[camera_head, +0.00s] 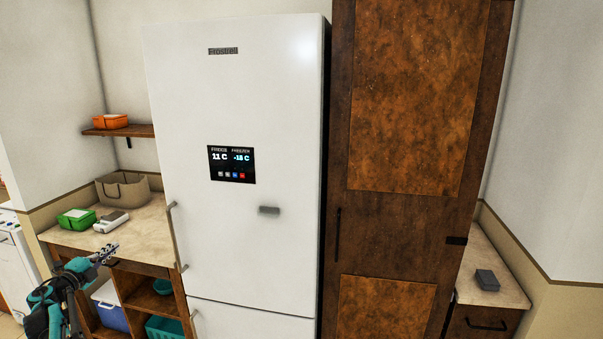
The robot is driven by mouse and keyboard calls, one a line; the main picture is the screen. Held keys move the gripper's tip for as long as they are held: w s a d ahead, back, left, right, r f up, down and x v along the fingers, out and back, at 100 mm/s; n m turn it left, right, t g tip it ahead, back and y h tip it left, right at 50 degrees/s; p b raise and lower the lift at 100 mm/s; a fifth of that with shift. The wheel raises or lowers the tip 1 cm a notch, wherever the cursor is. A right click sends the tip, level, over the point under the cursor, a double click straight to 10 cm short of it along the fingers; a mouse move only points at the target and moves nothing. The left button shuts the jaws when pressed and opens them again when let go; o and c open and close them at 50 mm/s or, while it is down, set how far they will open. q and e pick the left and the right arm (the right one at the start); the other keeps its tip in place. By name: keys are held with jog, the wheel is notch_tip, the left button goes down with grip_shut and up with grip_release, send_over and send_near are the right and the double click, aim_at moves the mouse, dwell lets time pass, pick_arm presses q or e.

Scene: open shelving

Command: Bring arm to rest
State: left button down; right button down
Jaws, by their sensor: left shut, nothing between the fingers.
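My left gripper (108,250) is at the lower left, on the end of my teal and black left arm (60,293). It is shut with nothing in it. In the picture it lies over the front edge of the left counter (143,226), just below a white and grey box-like item (111,222). I cannot tell how far it is from the counter edge. My right gripper is not in view.
A white fridge (270,110) stands in the middle beside a tall brown cabinet (410,210). A green container (77,219) and a beige basket (125,190) sit on the left counter. Open shelves below hold a teal basket (165,327). An orange container (110,121) is on a wall shelf.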

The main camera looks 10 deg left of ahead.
pick_arm(q)
jog(key=w+d+r+n+t+y, duration=0.1)
jog(key=w+d+r+n+y, duration=0.15)
jog(key=d+r, duration=0.35)
jog(key=w+d+r+n+y, duration=0.2)
jog(key=w+d+r+n, duration=0.15)
jog(key=r, duration=0.55)
jog(key=s+d+r+n+g+y, duration=0.1)
jog(key=d+r+n, duration=0.2)
jog(key=d, duration=0.5)
jog(key=s+d+r+n+g+y, duration=0.1)
jog(key=d+r+n+y, duration=0.2)
jog(key=d, duration=0.5)
jog(key=s+d+f+n+g+h, duration=0.25)
jog(key=s+d+f, duration=0.2)
jog(key=d, duration=0.45)
jog(key=s+d+f+n+g+h, duration=0.1)
jog(key=s+d+f+n+g, duration=0.2)
jog(key=s+d, duration=0.45)
jog(key=s+d+f+g+h, duration=0.4)
jog(key=s+d+f+h, duration=0.2)
jog(key=s+d+f, duration=1.4)
jog(key=shift+d+f, duration=0.25)
jog(key=shift+d, duration=1)
